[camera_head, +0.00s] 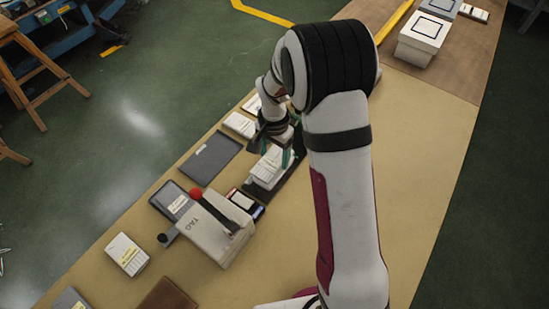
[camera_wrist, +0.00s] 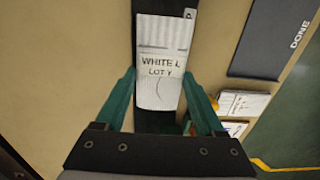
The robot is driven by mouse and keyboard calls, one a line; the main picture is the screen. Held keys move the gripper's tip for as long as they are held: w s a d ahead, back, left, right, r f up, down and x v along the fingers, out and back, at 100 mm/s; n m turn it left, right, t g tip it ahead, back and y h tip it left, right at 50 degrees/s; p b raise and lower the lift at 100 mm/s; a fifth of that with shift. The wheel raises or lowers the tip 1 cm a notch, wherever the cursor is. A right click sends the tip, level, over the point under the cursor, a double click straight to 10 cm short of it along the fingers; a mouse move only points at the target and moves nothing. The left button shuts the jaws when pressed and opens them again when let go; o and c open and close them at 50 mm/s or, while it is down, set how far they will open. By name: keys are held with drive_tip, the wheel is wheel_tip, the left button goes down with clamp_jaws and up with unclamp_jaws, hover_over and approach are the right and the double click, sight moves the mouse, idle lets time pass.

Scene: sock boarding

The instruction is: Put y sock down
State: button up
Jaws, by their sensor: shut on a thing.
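The Y sock (camera_wrist: 160,88) is a flat white piece marked "WHITE L LOT Y" in the wrist view. My gripper (camera_wrist: 160,74) has its two green fingers on either side of the sock and is shut on it. The sock lies over a dark strip (camera_wrist: 147,122); whether it touches the strip cannot be told. In the head view my gripper (camera_head: 276,152) points down at the white sock pile (camera_head: 267,168), partly hiding it. A dark mat marked "DONE" (camera_wrist: 272,40) lies to the right in the wrist view; a dark mat (camera_head: 208,158) shows left of my gripper in the head view.
A pale machine marked "TAG" (camera_head: 217,232) with a red knob stands in front of the sock. White labelled stacks (camera_head: 239,125) lie behind the dark mat. A white box (camera_head: 423,38) stands at the far right. The tan table is clear right of my arm.

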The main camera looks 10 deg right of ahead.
sight(274, 158)
drive_tip(key=shift+f, duration=1.05)
drive_tip(key=shift+f, duration=0.1)
drive_tip(key=o, duration=1.4)
drive_tip(key=shift+o, duration=0.2)
drive_tip(key=s+r, duration=0.2)
drive_tip(key=r, duration=0.6)
drive_tip(key=s+r, duration=0.3)
drive_tip(key=r, duration=0.5)
drive_tip(key=s+r+n+y, duration=0.1)
drive_tip(key=s+r+n, duration=0.2)
drive_tip(key=s, duration=1.9)
drive_tip(key=shift+a+y, duration=0.4)
